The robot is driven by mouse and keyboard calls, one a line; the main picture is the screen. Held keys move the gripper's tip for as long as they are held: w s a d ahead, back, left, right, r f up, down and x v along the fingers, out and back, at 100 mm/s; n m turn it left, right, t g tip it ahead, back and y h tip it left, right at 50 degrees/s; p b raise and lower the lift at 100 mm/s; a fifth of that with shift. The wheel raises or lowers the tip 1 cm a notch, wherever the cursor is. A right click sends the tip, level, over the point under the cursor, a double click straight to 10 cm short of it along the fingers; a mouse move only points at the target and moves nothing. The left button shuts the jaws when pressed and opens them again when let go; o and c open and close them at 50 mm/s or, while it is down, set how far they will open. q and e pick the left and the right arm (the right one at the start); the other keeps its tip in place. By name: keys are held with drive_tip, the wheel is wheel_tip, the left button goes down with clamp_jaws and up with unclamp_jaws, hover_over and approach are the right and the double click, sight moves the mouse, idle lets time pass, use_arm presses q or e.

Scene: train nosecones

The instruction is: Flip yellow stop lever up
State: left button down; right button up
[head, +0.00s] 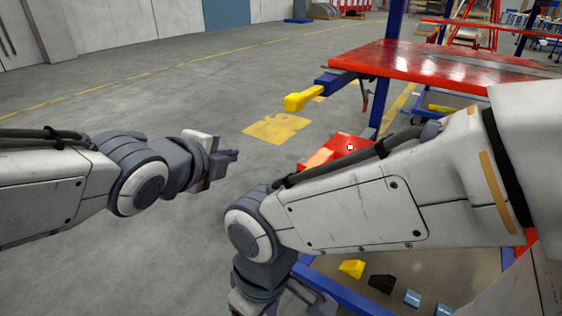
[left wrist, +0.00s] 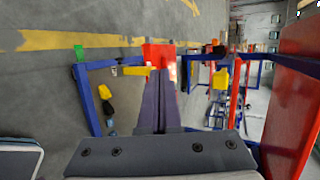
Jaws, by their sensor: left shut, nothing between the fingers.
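The yellow stop lever (head: 303,101) sticks out to the left and slightly down from the end of a short blue beam beside the red table. In the left wrist view, which is turned sideways, a yellow piece on a blue mount (left wrist: 220,78) looks like this lever. My left gripper (head: 233,155) is left of and nearer than the lever, clear of it. Its fingers, also in the left wrist view (left wrist: 161,78), are together and empty. My right gripper (head: 285,303) is low at the bottom edge, partly cut off, and its fingers are unclear.
The red table (head: 440,66) stands at upper right on blue posts. A red box (head: 345,146) sits lower, partly behind my right arm. A yellow nosecone (head: 351,269), a black one (head: 382,283) and blue ones lie inside a low blue frame (head: 345,291). The floor at left is clear.

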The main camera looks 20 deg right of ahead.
sight(306, 96)
use_arm(q)
drive_tip(key=d+f+m+t+h+b, duration=0.1)
drive_tip(key=m+h+b, duration=0.3)
drive_tip(key=m+b, duration=0.6)
drive_tip(key=d+f+m+t+h+b, duration=0.1)
drive_tip(key=d+f+m+h+b, duration=0.3)
drive_tip(key=m+b, duration=0.6)
drive_tip(key=shift+w+d+h+b, duration=0.35)
drive_tip(key=shift+h+b, duration=0.35)
drive_tip(key=shift+b, duration=0.5)
drive_tip(key=w+d+r, duration=0.6)
drive_tip(key=d, duration=0.1)
drive_tip(key=shift+d+r+b, duration=0.15)
drive_tip(key=shift+d+b, duration=0.15)
drive_tip(key=shift+b, duration=0.15)
